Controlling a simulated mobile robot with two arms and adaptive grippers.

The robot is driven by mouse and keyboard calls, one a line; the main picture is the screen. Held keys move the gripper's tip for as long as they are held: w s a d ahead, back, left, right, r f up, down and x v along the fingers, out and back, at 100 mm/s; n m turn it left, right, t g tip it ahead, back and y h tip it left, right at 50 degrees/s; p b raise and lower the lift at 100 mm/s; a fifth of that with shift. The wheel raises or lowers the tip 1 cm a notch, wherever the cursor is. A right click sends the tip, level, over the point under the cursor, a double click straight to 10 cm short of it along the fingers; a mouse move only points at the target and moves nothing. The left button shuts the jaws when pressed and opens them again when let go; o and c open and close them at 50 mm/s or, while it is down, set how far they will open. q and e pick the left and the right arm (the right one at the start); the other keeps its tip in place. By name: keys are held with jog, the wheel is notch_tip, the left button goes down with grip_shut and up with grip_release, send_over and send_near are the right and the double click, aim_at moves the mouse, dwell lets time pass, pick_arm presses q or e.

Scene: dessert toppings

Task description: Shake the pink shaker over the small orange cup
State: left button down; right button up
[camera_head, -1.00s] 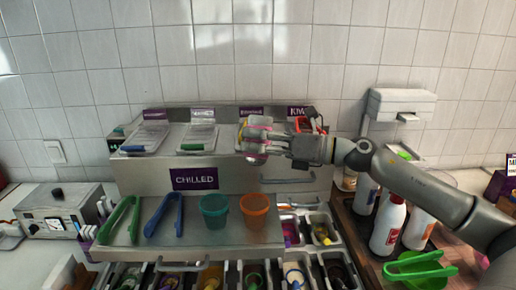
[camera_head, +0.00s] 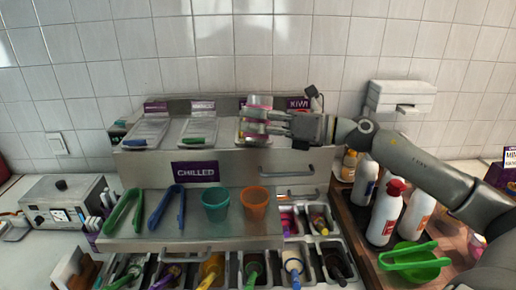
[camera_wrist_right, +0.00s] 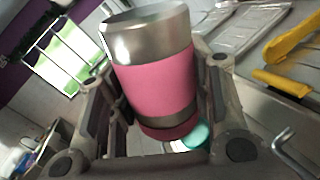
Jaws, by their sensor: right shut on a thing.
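The pink shaker (camera_wrist_right: 158,82), a silver cylinder with a pink band, fills the middle of the right wrist view. In the head view the shaker (camera_head: 259,103) is small and partly hidden by the fingers. My right gripper (camera_head: 262,122) is shut on it, holding it above the small orange cup (camera_head: 255,204). The orange cup stands upright on the steel shelf below. In the right wrist view the fingers (camera_wrist_right: 160,105) flank the shaker on both sides. My left gripper is not in view.
A teal cup (camera_head: 215,205) stands just left of the orange cup. Green tongs (camera_head: 124,212) and blue tongs (camera_head: 167,208) lie farther left. Lidded trays (camera_head: 198,131) line the upper shelf behind the gripper. Bottles (camera_head: 386,212) and a green bowl (camera_head: 415,268) are at right.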

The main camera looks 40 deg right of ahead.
notch_tip(320, 180, down, 8)
jog(key=b, duration=0.6)
dwell(0.4)
jog(key=shift+r, duration=0.1)
jog(key=shift+r+p, duration=2.6)
jog(key=shift+r, duration=1.35)
jog(key=shift+f, duration=0.15)
